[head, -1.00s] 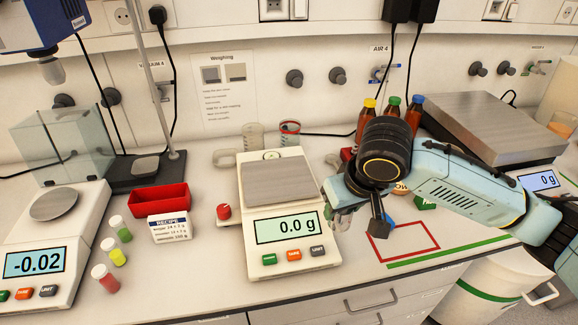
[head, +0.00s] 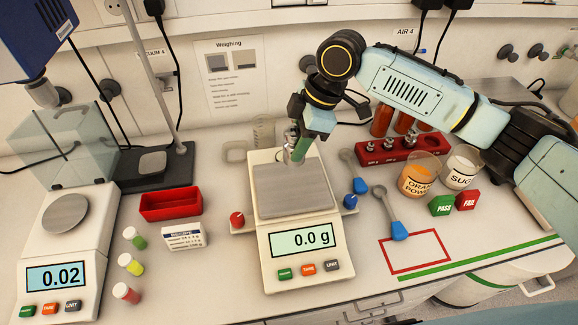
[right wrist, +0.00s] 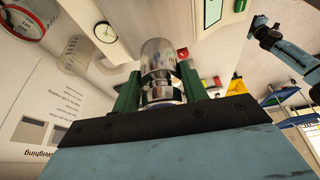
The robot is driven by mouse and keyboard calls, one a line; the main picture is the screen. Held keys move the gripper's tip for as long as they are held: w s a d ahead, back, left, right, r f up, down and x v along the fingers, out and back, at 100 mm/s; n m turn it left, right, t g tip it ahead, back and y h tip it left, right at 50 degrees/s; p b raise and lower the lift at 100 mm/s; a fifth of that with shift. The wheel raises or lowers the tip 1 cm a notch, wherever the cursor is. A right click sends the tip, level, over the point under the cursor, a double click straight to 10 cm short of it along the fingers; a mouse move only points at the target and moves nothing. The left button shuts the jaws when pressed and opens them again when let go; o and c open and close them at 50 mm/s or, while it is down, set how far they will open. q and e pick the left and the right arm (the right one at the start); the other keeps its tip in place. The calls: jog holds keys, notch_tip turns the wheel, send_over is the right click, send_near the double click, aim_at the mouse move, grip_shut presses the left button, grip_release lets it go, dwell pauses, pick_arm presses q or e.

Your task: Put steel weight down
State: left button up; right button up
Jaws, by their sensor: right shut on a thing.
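A shiny steel weight (head: 289,149) is held by my right gripper (head: 298,153) at the back edge of the middle scale's square pan (head: 290,192). The scale (head: 304,272) reads 0.0 g. In the right wrist view the steel weight (right wrist: 159,72) sits upright between the green fingers of my right gripper (right wrist: 158,85), which are shut on it. The gap under the weight is too small to judge. A blue arm with a dark end, seemingly my left gripper (right wrist: 262,27), shows small in the right wrist view; its jaws are unclear.
Two spoons (head: 399,232) with blue handles lie right of the scale. A red weight rack (head: 384,158), orange powder beaker (head: 421,176), sugar beaker (head: 461,168) and PASS block (head: 441,206) stand further right. A red tray (head: 170,208) and several vials are left. The red-outlined square is mostly clear.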

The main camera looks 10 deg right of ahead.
jog(key=shift+w+a+r, duration=0.2)
jog(key=shift+w+r, duration=0.2)
jog(key=shift+w+a+f+n, duration=0.1)
jog(key=shift+f+n, duration=0.1)
jog(key=shift+n, duration=0.1)
send_over(294, 183)
notch_tip(294, 183, down, 6)
jog(key=shift+r+p, duration=0.25)
jog(key=shift+p, duration=0.2)
jog(key=shift+a+f, duration=0.1)
jog(key=shift+f, duration=1.9)
jog(key=o, duration=1.2)
jog(key=shift+f, duration=0.2)
jog(key=b+v, duration=0.1)
jog(key=v, duration=1.1)
jog(key=shift+r, duration=0.1)
